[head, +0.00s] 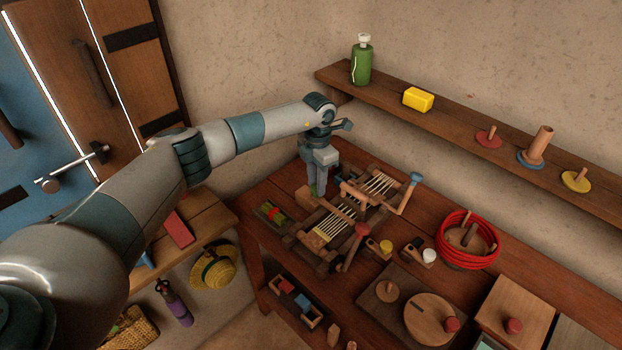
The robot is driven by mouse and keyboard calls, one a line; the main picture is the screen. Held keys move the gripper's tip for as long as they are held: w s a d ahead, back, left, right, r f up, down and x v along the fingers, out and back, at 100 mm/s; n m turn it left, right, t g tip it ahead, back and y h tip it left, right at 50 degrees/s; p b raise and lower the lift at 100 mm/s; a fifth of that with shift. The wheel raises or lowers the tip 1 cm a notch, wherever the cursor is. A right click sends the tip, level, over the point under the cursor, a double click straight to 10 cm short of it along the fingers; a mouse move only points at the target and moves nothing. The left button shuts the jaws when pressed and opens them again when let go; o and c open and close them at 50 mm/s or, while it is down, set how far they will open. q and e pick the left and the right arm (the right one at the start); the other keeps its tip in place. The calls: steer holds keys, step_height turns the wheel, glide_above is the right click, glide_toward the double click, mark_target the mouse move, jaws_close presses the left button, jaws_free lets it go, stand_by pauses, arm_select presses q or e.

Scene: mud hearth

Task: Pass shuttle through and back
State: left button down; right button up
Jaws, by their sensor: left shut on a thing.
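A small wooden loom (335,228) with pale warp threads stands on the red-brown table, with a blue-knobbed and a red-knobbed lever on its right side. My left gripper (317,190) points down at the loom's left side, near its frame. My right gripper is not in view.
A bundle of green and red pieces (270,212) lies left of the loom. A red coil on a pegged stand (467,240), wooden boards and boxes fill the table's right. A wall shelf (455,118) holds a green bottle (361,64) and a yellow block (418,99).

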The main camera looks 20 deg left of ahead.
arm_select(q)
steer(key=c, duration=1.6)
jaws_free()
steer(key=shift+c, duration=0.2)
steer(key=shift+o, duration=1.3)
steer(key=shift+r+b, duration=0.45)
steer(key=shift+r, duration=0.4)
step_height(320, 180, up, 16)
steer(key=b, duration=0.5)
steer(key=shift+f, duration=0.15)
